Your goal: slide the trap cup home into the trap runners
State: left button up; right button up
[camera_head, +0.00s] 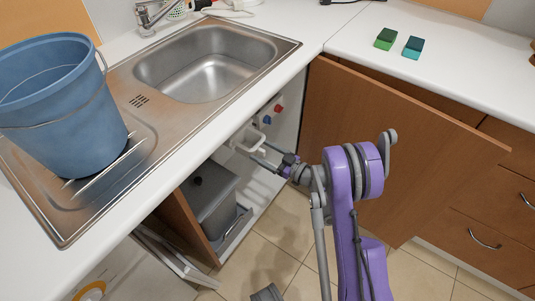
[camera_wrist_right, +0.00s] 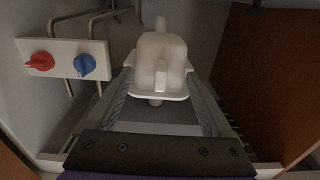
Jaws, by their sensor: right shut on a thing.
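The white trap cup (camera_wrist_right: 160,62) is a boxy translucent-white piece with a flange and a front grip tab. In the right wrist view it sits between the two fingers of my right gripper (camera_wrist_right: 160,83), which is shut on it. In the head view the cup (camera_head: 249,139) is small, under the sink inside the open cabinet, with my right gripper (camera_head: 264,157) reaching it from the right. The trap runners are not clearly seen; the cup and counter edge hide that spot, so I cannot tell how the cup sits against them.
Red (camera_wrist_right: 39,61) and blue (camera_wrist_right: 85,65) valve knobs are on a white panel left of the cup. A grey bin (camera_head: 212,205) stands below in the cabinet. The open wooden door (camera_head: 400,140) is on the right. A blue bucket (camera_head: 60,105) stands on the drainboard.

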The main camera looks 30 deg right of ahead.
jog(key=shift+x, duration=2.5)
jog(key=o, duration=1.6)
jog(key=shift+s, duration=0.15)
jog(key=p+v, duration=0.1)
jog(key=v, duration=0.9)
jog(key=shift+s+d+f, duration=0.1)
jog(key=shift+s+d, duration=0.1)
jog(key=shift+s, duration=0.05)
